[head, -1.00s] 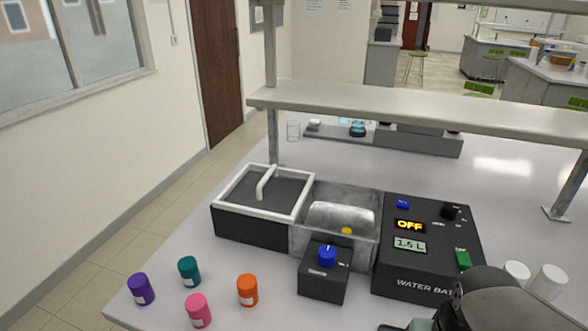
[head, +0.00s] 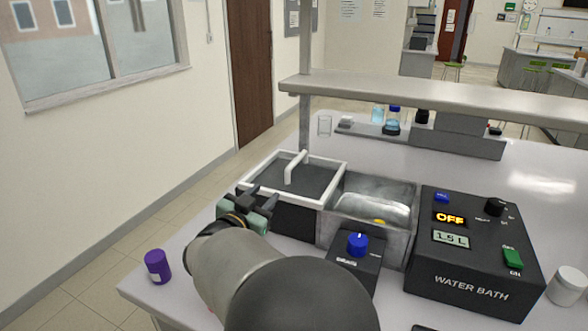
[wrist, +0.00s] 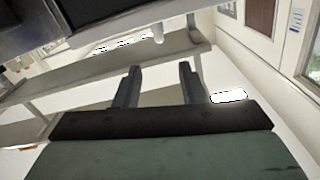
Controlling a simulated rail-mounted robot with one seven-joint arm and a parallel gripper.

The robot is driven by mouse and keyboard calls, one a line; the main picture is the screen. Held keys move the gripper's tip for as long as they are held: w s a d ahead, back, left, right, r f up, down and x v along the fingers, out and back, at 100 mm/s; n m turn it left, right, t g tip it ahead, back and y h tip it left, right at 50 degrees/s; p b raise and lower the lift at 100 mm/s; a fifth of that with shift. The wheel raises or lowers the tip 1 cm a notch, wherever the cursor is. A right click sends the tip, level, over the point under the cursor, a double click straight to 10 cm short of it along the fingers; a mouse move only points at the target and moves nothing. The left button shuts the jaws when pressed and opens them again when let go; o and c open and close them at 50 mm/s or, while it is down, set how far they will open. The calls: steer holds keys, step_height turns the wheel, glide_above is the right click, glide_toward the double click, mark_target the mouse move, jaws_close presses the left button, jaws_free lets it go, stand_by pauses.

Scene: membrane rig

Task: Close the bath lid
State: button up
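The bath lid (head: 316,180) is a dark panel with a white rim and a raised white handle (head: 294,167). It lies to the left of the open metal basin (head: 372,207) of the water bath, leaving the basin uncovered. My gripper (head: 262,197) is in front of the lid's near left corner, apart from the handle. In the wrist view my gripper's two fingers (wrist: 160,85) stand apart with nothing between them. A dark surface fills the upper left of the wrist view; I cannot tell which part it is.
The water bath control box (head: 470,250) shows OFF and 1.5 L. A blue-knobbed box (head: 355,260) stands in front of the basin. A purple jar (head: 158,266) stands at the table's left edge. A raised shelf (head: 440,98) crosses behind.

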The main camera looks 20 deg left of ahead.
mark_target(290, 167)
steer(key=w+p, duration=0.1)
steer(key=w, duration=0.4)
steer(key=w+p, duration=0.1)
steer(key=w, duration=0.5)
steer(key=w+d+p, duration=0.1)
steer(key=w, duration=0.5)
steer(key=shift+w+d, duration=0.1)
